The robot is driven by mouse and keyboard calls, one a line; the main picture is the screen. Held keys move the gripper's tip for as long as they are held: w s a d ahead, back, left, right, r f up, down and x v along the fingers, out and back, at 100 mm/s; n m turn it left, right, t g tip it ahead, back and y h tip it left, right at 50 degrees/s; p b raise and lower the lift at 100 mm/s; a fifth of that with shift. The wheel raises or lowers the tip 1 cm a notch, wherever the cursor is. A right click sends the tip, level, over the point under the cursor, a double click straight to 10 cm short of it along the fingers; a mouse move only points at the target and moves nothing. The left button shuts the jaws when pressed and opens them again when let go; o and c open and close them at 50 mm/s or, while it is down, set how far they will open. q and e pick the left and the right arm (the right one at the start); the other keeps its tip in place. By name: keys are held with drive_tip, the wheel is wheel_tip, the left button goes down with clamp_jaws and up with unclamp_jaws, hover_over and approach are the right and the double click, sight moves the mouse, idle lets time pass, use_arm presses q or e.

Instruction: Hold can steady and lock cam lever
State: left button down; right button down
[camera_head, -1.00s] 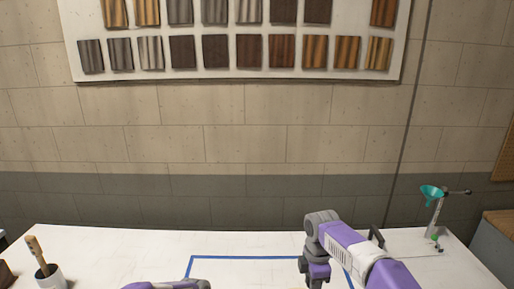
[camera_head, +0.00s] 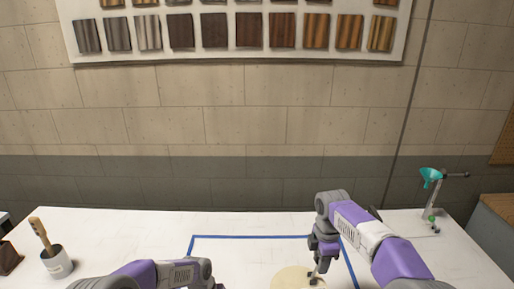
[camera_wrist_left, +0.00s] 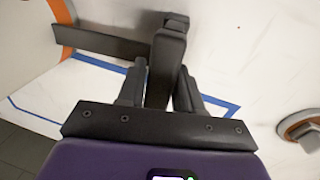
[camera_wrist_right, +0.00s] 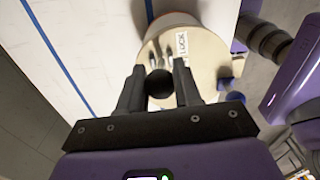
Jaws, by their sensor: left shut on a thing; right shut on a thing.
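The can's round beige lid (camera_head: 290,279) shows at the bottom of the head view. In the right wrist view the lid (camera_wrist_right: 212,62) carries a white label reading LOCK (camera_wrist_right: 182,44). My right gripper (camera_wrist_right: 159,72) is shut on a round black knob (camera_wrist_right: 159,84) at the lid, presumably the cam lever's end; the rest of the lever is mostly hidden. My left gripper (camera_wrist_left: 160,68) is shut on a dark grey upright handle (camera_wrist_left: 166,55). The left fingers are out of the head view, where only my left arm shows.
Blue tape (camera_head: 250,237) outlines an area on the white table (camera_head: 120,235). A cup with a brush (camera_head: 56,264) stands at the left. A stand with a teal funnel (camera_head: 431,177) is at the back right. A grey round thing (camera_wrist_left: 300,128) lies right in the left wrist view.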

use_arm(q)
drive_tip(key=shift+a+f, duration=0.15)
drive_tip(key=shift+a, duration=0.25)
use_arm(e)
drive_tip(key=shift+d+f, duration=0.25)
drive_tip(key=shift+d, duration=0.75)
drive_tip(key=shift+d+f, duration=0.35)
drive_tip(key=shift+d, duration=0.45)
drive_tip(key=shift+w+d+f, duration=0.1)
drive_tip(key=shift+d, duration=0.05)
drive_tip(key=c, duration=1.1)
unclamp_jaws()
use_arm(q)
drive_tip(key=shift+d, duration=0.15)
use_arm(e)
drive_tip(key=o, duration=0.4)
drive_tip(key=shift+a, duration=0.3)
